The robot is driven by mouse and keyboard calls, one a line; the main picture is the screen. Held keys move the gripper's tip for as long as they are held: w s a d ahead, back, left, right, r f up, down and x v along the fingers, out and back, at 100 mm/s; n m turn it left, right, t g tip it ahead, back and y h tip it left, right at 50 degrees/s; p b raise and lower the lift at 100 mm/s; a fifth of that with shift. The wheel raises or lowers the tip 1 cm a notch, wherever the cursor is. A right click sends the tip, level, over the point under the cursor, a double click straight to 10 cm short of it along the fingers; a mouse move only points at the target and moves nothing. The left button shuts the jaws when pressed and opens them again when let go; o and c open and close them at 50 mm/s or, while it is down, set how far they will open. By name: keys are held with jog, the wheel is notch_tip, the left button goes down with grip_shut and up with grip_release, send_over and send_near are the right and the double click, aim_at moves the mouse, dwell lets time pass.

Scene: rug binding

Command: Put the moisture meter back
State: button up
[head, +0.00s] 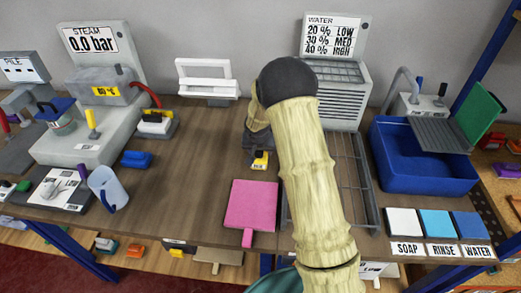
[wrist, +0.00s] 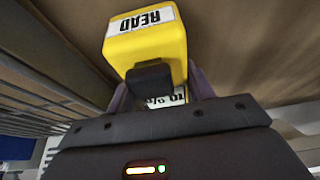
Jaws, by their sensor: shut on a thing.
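The moisture meter appears to be the yellow block with a white READ label (wrist: 150,38) in the wrist view, with a dark part below it. My gripper (wrist: 162,94) is shut on it, one finger at each side. A strip of its white lettered face shows between the fingers. In the head view my arm comes in over the bench, and my gripper (head: 257,146) points down near its middle. The meter's yellow end (head: 260,161) shows just below it. Whether the meter touches the bench top is unclear.
A white open stand (head: 208,88) is at the back. A pink paddle (head: 251,206) lies in front of the meter, and a wire rack (head: 362,190) is to the right, partly behind my arm. A blue basin (head: 395,158) stands farther right. Bare wood (head: 190,190) is clear at left.

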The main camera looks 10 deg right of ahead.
jog(key=o, duration=1.2)
jog(key=shift+s+r, duration=0.15)
jog(key=shift+r, duration=0.35)
jog(key=b+v, duration=0.1)
jog(key=v, duration=1)
jog(key=shift+s, duration=0.2)
